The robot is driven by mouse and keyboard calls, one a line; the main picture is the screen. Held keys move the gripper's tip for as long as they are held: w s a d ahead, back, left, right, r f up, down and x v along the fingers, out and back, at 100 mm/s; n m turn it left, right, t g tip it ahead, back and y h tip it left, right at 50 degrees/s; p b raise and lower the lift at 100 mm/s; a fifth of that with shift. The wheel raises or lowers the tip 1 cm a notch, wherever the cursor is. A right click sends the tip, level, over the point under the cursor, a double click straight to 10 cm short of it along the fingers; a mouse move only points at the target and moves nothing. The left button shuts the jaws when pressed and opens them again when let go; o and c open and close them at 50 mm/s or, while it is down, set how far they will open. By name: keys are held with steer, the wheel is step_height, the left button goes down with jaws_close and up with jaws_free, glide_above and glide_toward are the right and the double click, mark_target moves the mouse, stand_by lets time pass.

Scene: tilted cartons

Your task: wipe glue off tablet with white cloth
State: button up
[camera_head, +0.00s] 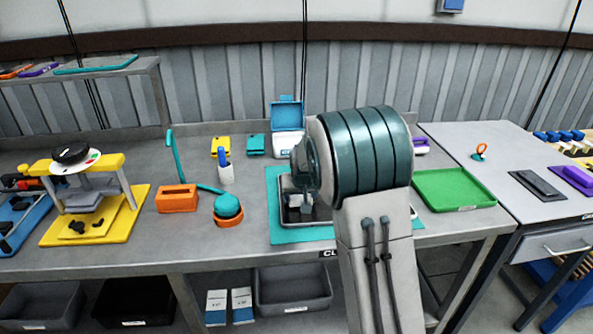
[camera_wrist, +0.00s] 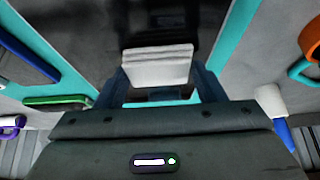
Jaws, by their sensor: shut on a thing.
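A dark tablet (camera_head: 290,217) lies on a teal mat (camera_head: 277,184) on the bench, partly hidden behind my arm in the head view. In the wrist view the tablet (camera_wrist: 85,25) is a dark, glossy surface with the teal mat (camera_wrist: 236,40) around it. My gripper (camera_wrist: 162,82) is shut on a folded white cloth (camera_wrist: 157,66), which sits over the tablet. I cannot tell whether the cloth touches the screen. No glue can be made out; part of the tablet is hidden by the cloth, gripper and arm.
Left of the mat stand an orange-based teal dome (camera_head: 228,208), an orange block (camera_head: 177,198) and a blue-capped white bottle (camera_head: 225,170). A blue-lidded box (camera_head: 287,143) stands behind. A green tray (camera_head: 453,190) lies to the right.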

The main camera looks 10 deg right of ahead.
steer(key=r, duration=0.3)
steer(key=shift+d+r+p, duration=0.1)
steer(key=shift+d+p, duration=0.15)
steer(key=shift+p, duration=0.15)
steer(key=shift+r+p, duration=1.4)
steer(key=shift+r, duration=1.05)
steer(key=shift+a+f, duration=0.1)
steer(key=shift+a, duration=0.05)
